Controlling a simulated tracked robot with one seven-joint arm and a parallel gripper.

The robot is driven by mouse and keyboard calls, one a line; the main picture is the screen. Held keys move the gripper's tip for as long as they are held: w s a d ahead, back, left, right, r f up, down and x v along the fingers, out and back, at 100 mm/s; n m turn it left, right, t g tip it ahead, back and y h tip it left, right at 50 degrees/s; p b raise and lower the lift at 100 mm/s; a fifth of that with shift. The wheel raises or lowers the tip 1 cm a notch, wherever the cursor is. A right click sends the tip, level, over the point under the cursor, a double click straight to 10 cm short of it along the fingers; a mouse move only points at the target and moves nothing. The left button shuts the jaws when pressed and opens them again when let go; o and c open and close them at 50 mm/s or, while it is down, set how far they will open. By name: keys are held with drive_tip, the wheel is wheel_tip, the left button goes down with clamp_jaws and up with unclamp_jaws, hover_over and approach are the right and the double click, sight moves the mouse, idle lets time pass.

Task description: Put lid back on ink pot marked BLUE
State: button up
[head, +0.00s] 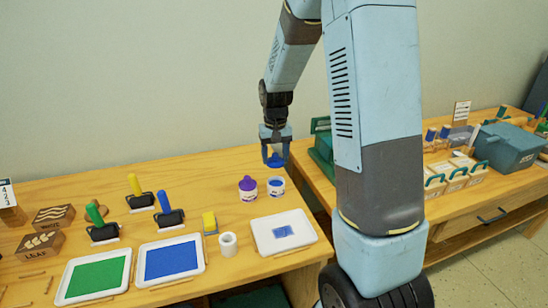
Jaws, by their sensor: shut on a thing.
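My gripper (276,150) is shut on a blue lid (275,160), held in the air above the right end of the table. Below it stands an open white ink pot (276,188) with blue ink at its top. The lid is apart from the pot. The pot's label is too small to read. Beside it on the left stands a second white pot (248,190) with a purple lid on.
A white roll (228,244), a yellow-topped block (210,222) and a white tray with a blue patch (260,238) lie in front of the pots. Ink trays, rollers and wooden stamps fill the left. A second table (450,215) with boxes stands right.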

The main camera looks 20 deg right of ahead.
drive_tip(key=shift+s+f, duration=0.15)
drive_tip(key=shift+s, duration=0.35)
drive_tip(key=shift+f, duration=3.05)
drive_tip(key=o, duration=1.3)
drive_tip(key=shift+r, duration=3.45)
drive_tip(key=shift+c, duration=0.5)
